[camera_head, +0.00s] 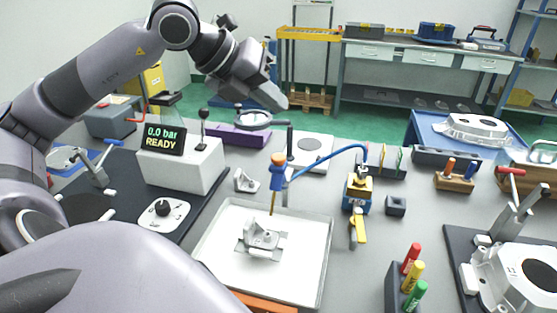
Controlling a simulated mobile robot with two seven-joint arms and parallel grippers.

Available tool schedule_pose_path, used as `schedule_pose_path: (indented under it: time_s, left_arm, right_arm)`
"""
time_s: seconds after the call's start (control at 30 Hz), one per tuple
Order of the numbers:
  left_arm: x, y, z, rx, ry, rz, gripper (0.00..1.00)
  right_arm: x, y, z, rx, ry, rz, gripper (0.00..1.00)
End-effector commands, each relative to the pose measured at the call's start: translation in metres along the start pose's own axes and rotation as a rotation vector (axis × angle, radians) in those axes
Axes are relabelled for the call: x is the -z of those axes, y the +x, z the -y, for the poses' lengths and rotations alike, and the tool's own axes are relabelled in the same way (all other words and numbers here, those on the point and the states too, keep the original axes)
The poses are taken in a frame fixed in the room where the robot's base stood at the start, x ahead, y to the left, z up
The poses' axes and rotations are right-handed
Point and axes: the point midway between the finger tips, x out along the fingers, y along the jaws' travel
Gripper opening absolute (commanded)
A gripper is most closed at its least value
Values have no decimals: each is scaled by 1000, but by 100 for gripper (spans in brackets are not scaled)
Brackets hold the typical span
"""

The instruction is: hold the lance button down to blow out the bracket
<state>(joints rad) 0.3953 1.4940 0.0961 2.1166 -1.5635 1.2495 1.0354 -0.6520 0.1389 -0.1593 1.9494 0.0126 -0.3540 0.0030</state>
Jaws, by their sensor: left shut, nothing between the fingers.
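The air lance (277,178) stands upright, a blue body with an orange button on top (278,158) and a thin nozzle pointing down. The grey metal bracket (262,237) sits in the white tray (312,280) below the nozzle. A blue hose runs from the lance to a blue and yellow valve unit (357,192) on the right. My left gripper (281,102) is shut and empty. In the picture it is above the lance, apart from the button. My right gripper is not in view.
A gauge box (185,168) reads 0.0 bar READY at the left. A ring magnifier (254,119) and dark post (290,143) stand behind the lance. A second bracket (246,181) lies left of it. A marker holder (393,291) stands front right.

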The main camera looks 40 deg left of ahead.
Motion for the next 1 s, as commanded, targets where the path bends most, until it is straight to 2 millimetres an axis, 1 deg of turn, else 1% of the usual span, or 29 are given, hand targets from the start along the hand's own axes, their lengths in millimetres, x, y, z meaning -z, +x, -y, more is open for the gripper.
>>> schedule_pose_path:
  time_s: [0.03,0.4,0.53,0.67,0.87,1.0]
  left_arm:
    - [5,7,-5,0,0,-1,0]
    - [29,40,-29,0,0,-1,0]
    - [35,48,-35,0,1,0,0]
    - [38,52,-38,0,0,0,0]
    - [38,52,-38,0,0,0,0]
    - [38,52,-38,0,0,0,0]
  right_arm:
    - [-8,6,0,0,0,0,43]
    - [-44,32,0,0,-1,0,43]
    - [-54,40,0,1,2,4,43]
    - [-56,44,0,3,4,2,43]
    - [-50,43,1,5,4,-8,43]
    - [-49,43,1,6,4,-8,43]
